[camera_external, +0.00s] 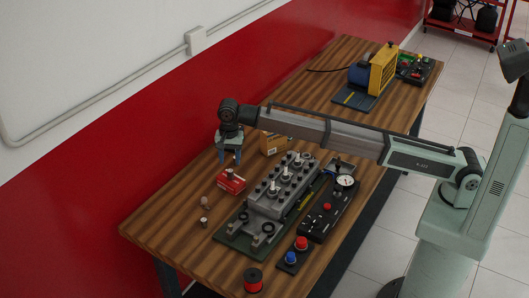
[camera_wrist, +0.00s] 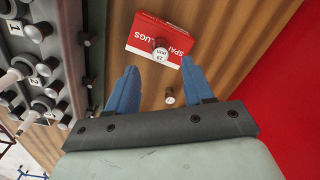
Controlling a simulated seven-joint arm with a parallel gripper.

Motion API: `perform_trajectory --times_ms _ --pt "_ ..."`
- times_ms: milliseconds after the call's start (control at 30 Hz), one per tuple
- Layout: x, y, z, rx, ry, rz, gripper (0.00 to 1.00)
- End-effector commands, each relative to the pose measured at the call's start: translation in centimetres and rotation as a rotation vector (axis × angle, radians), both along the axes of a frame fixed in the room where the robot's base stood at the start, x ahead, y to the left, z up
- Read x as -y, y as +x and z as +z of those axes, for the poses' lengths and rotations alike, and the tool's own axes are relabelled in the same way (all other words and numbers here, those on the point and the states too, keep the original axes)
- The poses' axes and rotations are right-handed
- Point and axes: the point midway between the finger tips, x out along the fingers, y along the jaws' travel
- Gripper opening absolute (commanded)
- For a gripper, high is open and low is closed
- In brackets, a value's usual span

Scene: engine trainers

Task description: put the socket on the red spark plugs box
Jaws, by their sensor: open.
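The red spark plugs box (camera_external: 230,184) lies flat on the wooden table, left of the engine trainer; its red and white lettered top also shows in the wrist view (camera_wrist: 140,36). A small dark cylinder with a light label, apparently the socket (camera_wrist: 160,48), appears to stand on the box top; in the external view it is a small dark shape. My gripper (camera_external: 230,158) points down just above the box. In the wrist view its blue fingers (camera_wrist: 160,67) are apart with nothing between them, and the cylinder shows just beyond the fingertips.
Another small cylinder (camera_wrist: 170,97) is on the table in the wrist view. Two small items (camera_external: 204,202) (camera_external: 204,222) are left of the box. The grey engine block (camera_external: 284,185) and a cardboard box (camera_external: 272,143) are close by. Bare wood lies at the near left.

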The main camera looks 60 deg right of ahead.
Motion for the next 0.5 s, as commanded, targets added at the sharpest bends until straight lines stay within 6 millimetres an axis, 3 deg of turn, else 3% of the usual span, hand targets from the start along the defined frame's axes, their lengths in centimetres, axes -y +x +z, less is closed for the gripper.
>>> perform_trajectory --times_ms 200,500 --pt "0.0 0.0 3.6 0.002 0.001 0.000 0.52" --pt "0.0 -0.1 5.6 0.000 0.000 0.000 0.52"
